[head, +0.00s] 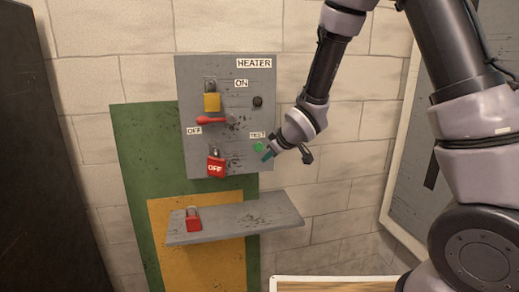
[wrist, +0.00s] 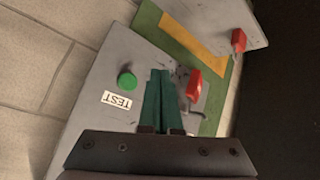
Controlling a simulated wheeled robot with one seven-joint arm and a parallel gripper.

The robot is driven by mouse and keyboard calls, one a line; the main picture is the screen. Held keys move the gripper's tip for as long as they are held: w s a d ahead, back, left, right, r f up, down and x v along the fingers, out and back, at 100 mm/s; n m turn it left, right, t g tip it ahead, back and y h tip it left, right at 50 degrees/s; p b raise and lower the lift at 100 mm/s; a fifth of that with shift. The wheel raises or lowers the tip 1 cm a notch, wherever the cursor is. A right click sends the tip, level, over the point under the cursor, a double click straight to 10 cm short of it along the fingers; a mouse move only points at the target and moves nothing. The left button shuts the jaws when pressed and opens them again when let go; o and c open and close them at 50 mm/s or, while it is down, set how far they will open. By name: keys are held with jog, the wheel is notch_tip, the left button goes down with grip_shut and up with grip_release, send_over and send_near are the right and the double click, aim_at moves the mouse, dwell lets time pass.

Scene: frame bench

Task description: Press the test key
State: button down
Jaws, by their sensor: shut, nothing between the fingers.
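The test key is a round green button (head: 258,147) below a TEST label on the grey HEATER panel (head: 245,165). In the wrist view the green button (wrist: 127,80) is beside the TEST label, left of my fingers. My gripper (head: 268,155) is just right of and slightly below the button in the head view. Its green fingers (wrist: 161,74) are together, with nothing between them. Whether the tips touch the panel is not clear; they do not cover the button.
A red OFF padlock (head: 216,166) hangs left of the button. A yellow padlock (head: 211,102) hangs above a red lever (head: 211,120) pointing to OFF. A dark round knob or lamp (head: 257,102) sits upper right. A grey shelf (head: 245,222) below carries another red padlock (head: 193,221).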

aim_at(257, 151)
jog(key=w+a, duration=0.2)
jog(key=w, duration=0.5)
jog(key=shift+w, duration=0.1)
dwell(2.0)
jog(key=shift+w+a, duration=0.15)
jog(key=shift+w, duration=0.15)
jog(key=shift+w+a, duration=0.15)
jog(key=shift+w, duration=0.45)
dwell(0.6)
jog(key=shift+s, duration=0.2)
jog(key=shift+s+d, duration=0.25)
jog(key=shift+s, duration=0.55)
jog(key=shift+s+d, duration=0.25)
jog(key=shift+s, duration=0.55)
jog(key=shift+s+d, duration=0.2)
jog(key=shift+s, duration=0.6)
jog(key=shift+s+d, duration=0.25)
jog(key=shift+s, duration=0.55)
